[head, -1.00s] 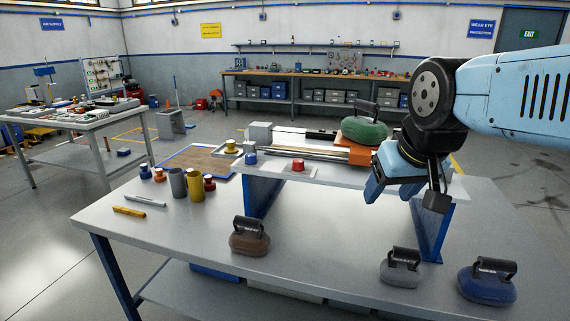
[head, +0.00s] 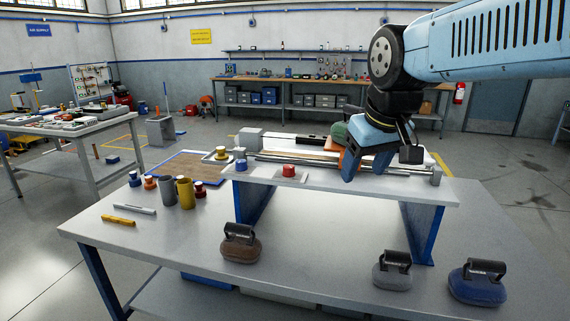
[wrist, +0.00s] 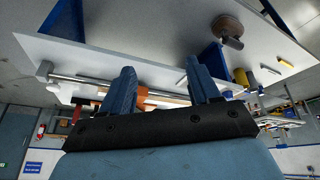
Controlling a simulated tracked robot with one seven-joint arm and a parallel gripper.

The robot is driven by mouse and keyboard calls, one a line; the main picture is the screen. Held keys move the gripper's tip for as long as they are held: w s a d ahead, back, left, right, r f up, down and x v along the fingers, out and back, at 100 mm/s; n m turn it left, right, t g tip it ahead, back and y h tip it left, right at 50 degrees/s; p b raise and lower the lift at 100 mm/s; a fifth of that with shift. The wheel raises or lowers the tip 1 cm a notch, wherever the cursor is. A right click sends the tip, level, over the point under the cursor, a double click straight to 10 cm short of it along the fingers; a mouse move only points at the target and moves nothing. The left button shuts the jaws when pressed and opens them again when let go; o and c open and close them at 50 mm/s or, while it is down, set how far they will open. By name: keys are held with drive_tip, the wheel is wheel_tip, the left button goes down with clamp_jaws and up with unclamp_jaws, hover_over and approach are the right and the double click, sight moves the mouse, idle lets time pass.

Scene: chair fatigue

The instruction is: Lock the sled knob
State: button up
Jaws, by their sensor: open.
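The orange sled (head: 335,149) sits on the rails of the raised rig (head: 420,187) on the table. It also shows in the wrist view (wrist: 142,97), behind and between my fingers. A green weight (head: 339,133) rests on the sled, mostly hidden by my gripper in the head view. My gripper (head: 372,166) is over the rig, at the front right of the sled. In the wrist view its two blue fingers (wrist: 161,70) stand apart with nothing between them. I cannot make out the sled knob in either view.
Brown (head: 240,246), grey (head: 392,274) and dark blue (head: 477,286) handled weights stand along the table's front. A red button (head: 289,170) and blue-and-white knob (head: 240,160) are on the rig's left. Several cylinders (head: 185,193) and pens stand or lie at the left.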

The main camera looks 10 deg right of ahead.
drive_tip(key=w+a+r+n+g, duration=0.1)
drive_tip(key=w+a+r+n, duration=0.1)
drive_tip(key=w, duration=0.3)
drive_tip(key=w+a+r+n+g, duration=0.1)
drive_tip(key=w+a+r+n, duration=0.15)
drive_tip(key=w, duration=0.35)
drive_tip(key=n+g, duration=0.2)
drive_tip(key=n, duration=0.3)
approach(289, 166)
drive_tip(key=shift+m, duration=0.25)
drive_tip(key=f, duration=0.9)
drive_tip(key=shift+w, duration=0.3)
drive_tip(key=shift+r, duration=0.1)
drive_tip(key=c, duration=1)
drive_tip(key=shift+c, duration=0.2)
